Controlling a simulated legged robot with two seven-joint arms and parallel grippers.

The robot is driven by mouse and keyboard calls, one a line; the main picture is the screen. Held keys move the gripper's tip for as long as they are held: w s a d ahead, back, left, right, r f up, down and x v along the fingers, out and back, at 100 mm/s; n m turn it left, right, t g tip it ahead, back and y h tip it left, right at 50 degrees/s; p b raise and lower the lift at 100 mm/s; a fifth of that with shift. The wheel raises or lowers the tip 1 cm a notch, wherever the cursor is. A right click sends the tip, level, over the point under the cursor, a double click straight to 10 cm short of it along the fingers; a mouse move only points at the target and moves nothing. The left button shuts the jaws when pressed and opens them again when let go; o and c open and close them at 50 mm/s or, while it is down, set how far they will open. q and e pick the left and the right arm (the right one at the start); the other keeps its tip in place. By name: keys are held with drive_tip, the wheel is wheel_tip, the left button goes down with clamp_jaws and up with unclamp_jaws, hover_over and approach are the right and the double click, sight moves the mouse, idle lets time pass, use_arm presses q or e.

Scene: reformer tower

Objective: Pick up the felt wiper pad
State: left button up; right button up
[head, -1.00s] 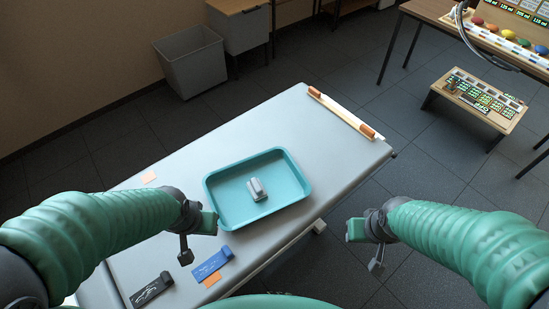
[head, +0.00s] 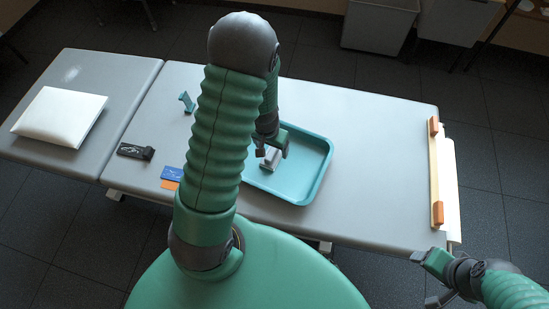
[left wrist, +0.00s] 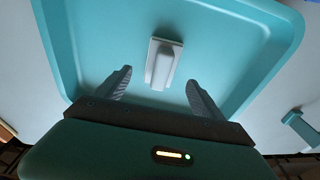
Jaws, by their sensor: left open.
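The felt wiper pad (head: 270,158), a small pale grey block with a raised grip, lies in the teal tray (head: 318,172). In the left wrist view the pad (left wrist: 163,63) sits on the tray floor, just beyond the fingertips and between their lines. My left gripper (head: 270,150) is over the tray, and my arm hides the tray's left part. In the left wrist view the left gripper (left wrist: 158,82) is open, with nothing between its fingers. My right gripper (head: 428,262) is past the table's front right corner, away from the tray; its fingers are unclear.
The tray stands on a grey padded table (head: 385,130). A white pillow (head: 60,117), a black item (head: 135,151), a blue item (head: 172,173) and a teal item (head: 187,102) lie to the left. A roll with orange ends (head: 436,175) lies along the right edge.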

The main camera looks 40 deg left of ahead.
sight(272, 153)
use_arm(q)
drive_tip(key=f+b, duration=0.1)
drive_tip(key=f, duration=0.1)
drive_tip(key=a+f, duration=0.1)
drive_tip(key=f, duration=0.1)
drive_tip(key=shift+f+b, duration=0.35)
drive_tip(key=shift+w+d+f, duration=0.1)
drive_tip(key=shift+d+f, duration=0.05)
drive_tip(key=shift+f, duration=0.15)
drive_tip(key=shift+w+d+r, duration=0.1)
drive_tip(key=shift+d+r, duration=0.1)
drive_tip(key=shift+d, duration=0.3)
drive_tip(key=shift+r, duration=0.1)
drive_tip(key=shift+c, duration=1.8)
drive_tip(key=shift+a, duration=0.4)
drive_tip(key=c, duration=1.1)
drive_tip(key=shift+d, duration=0.2)
drive_tip(key=shift+c, duration=0.2)
use_arm(e)
drive_tip(key=shift+s+a+f, duration=0.15)
drive_tip(key=shift+a+f, duration=0.05)
drive_tip(key=shift+f, duration=0.2)
drive_tip(key=shift+s+a+f, duration=0.15)
drive_tip(key=shift+f, duration=0.2)
